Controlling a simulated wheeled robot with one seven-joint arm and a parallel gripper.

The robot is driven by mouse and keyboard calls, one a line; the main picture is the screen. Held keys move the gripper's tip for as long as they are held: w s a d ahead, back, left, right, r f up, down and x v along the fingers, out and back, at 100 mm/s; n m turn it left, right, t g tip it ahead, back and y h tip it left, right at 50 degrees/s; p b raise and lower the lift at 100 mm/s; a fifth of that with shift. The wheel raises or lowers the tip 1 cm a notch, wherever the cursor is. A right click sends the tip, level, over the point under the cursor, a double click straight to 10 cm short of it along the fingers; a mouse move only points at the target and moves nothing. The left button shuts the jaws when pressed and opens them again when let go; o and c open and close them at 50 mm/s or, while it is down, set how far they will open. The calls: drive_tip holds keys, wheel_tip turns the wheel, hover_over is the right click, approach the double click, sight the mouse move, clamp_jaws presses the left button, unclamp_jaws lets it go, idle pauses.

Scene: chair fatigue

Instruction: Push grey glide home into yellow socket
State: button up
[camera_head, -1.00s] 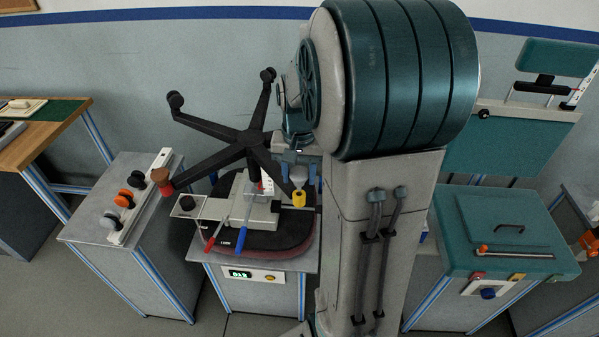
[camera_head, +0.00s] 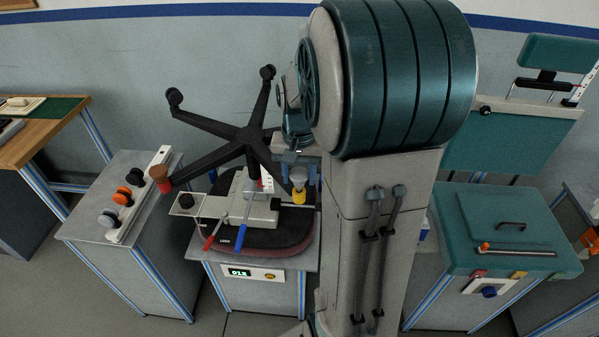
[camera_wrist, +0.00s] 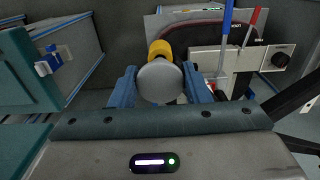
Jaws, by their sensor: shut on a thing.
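The grey glide (camera_head: 299,175) is a round-topped piece between the blue fingers of my gripper (camera_head: 299,172). In the wrist view, its broad grey disc (camera_wrist: 160,82) sits between the two fingers of my gripper (camera_wrist: 160,88), which is shut on it. The yellow socket (camera_head: 299,197) is directly below the glide, near the end of a black chair-base leg. In the wrist view, the yellow rim (camera_wrist: 158,48) shows just behind the disc. The glide's stem is hidden, so I cannot tell how deep it sits in the socket.
The black star-shaped chair base (camera_head: 250,134) spreads left of my gripper, above a stand with red- and blue-handled levers (camera_head: 241,237). One leg ends in a red-brown socket (camera_head: 160,178). Orange and dark glides (camera_head: 123,197) lie on the left cabinet.

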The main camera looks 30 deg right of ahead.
sight(299, 174)
drive_tip(key=shift+f+b, duration=0.8)
drive_tip(key=shift+f, duration=0.35)
drive_tip(key=o, duration=1)
drive_tip(key=shift+r, duration=0.15)
wheel_tip(299, 174, up, 14)
drive_tip(key=shift+b, duration=0.35)
drive_tip(key=shift+s+f, duration=0.1)
drive_tip(key=shift+f, duration=0.1)
drive_tip(key=s+a+f+n+t, duration=0.3)
drive_tip(key=s+a+f+n, duration=0.4)
drive_tip(key=s+a, duration=0.4)
drive_tip(key=shift+s+a+f, duration=0.4)
drive_tip(key=shift+s+f, duration=0.05)
drive_tip(key=shift+s, duration=0.25)
